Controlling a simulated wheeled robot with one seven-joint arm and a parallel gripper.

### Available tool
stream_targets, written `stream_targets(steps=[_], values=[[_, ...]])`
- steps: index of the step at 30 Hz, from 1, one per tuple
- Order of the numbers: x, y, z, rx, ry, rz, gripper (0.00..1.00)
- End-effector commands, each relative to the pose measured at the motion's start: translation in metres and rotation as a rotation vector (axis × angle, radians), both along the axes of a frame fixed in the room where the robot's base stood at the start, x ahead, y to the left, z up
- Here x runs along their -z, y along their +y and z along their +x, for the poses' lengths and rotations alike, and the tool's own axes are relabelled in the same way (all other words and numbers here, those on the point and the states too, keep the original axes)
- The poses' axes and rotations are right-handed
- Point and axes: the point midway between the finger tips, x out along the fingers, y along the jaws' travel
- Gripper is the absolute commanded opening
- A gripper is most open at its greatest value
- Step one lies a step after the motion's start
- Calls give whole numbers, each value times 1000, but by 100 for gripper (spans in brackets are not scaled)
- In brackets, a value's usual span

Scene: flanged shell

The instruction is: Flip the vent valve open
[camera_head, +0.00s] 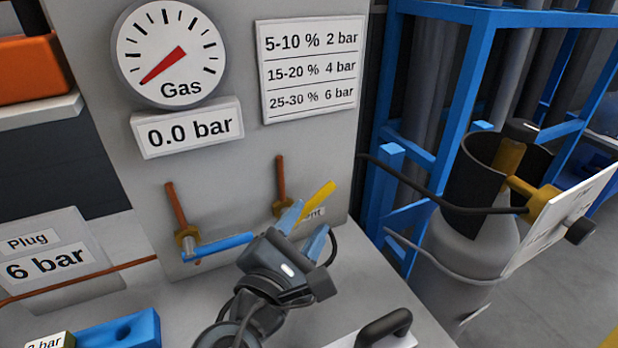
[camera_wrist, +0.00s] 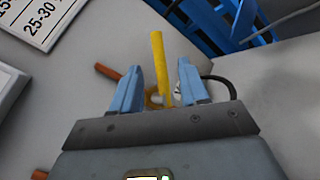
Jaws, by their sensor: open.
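The vent valve has a yellow lever (camera_head: 319,195) on a copper pipe (camera_head: 281,177) at the right of the grey panel, with a label partly hidden behind my gripper. The lever points up and to the right in the head view. In the wrist view the yellow lever (camera_wrist: 160,67) stands between my two blue fingers, with a gap on each side. My gripper (camera_head: 306,226) is open around the lever; I cannot tell if either finger touches it. The brass valve body (camera_wrist: 152,98) is partly hidden behind the lever and a finger.
A second valve with a blue lever (camera_head: 220,246) sits left of my gripper. The gas gauge (camera_head: 169,53) above shows a 0.0 bar sign (camera_head: 188,128). A grey cylinder (camera_head: 466,235) and blue rack (camera_head: 462,90) stand right. A black handle (camera_head: 384,327) is at the front.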

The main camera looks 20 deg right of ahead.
Motion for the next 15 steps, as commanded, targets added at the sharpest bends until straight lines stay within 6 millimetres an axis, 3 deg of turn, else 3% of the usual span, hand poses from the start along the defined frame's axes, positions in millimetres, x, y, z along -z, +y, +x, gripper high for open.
stream_targets(steps=[5, 15], values=[[-1, -8, 8, 3, -1, -4, 44], [-1, -46, 42, 3, 0, -4, 44]])
